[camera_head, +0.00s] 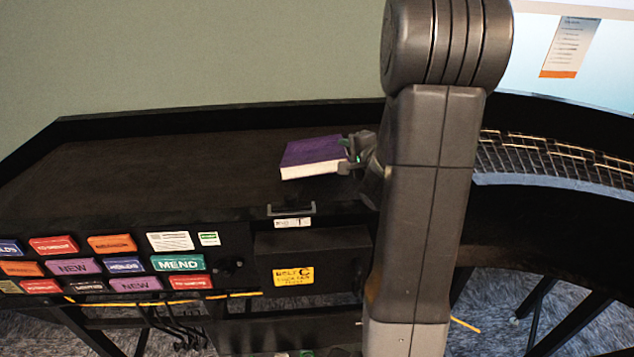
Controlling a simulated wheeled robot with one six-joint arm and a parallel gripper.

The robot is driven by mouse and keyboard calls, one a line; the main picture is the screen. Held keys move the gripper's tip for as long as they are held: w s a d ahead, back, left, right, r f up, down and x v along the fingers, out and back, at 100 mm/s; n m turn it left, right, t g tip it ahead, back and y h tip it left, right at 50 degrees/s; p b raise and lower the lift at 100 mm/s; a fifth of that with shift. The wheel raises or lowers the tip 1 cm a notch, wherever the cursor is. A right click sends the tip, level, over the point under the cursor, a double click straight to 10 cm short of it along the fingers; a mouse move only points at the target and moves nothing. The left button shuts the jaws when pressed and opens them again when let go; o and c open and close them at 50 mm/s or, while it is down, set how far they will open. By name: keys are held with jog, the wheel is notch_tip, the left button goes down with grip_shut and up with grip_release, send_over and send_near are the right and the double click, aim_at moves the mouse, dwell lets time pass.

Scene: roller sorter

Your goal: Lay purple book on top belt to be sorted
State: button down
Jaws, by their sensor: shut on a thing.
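The purple book (312,151) has a purple cover and pale page edges facing me. It lies roughly flat, cover up, over the dark belt surface (160,175), near its right part. I cannot tell whether it touches the belt or hangs just above it. My gripper (352,152) is shut on the book's right edge. My arm stands in front and hides what is right of the gripper.
A raised black rim (220,116) runs along the back of the belt. A front panel carries several colored labels (178,263) and a handle (291,209). A curved roller track (555,163) lies at right. The belt's left part is clear.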

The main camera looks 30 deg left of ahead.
jog(key=shift+f, duration=0.45)
jog(key=c, duration=1.3)
grip_release()
jog(key=shift+o, duration=0.2)
jog(key=shift+s+d+r, duration=0.15)
jog(key=p+v, duration=0.1)
jog(key=v, duration=0.6)
jog(key=shift+s+d, duration=0.15)
jog(key=shift+d, duration=0.05)
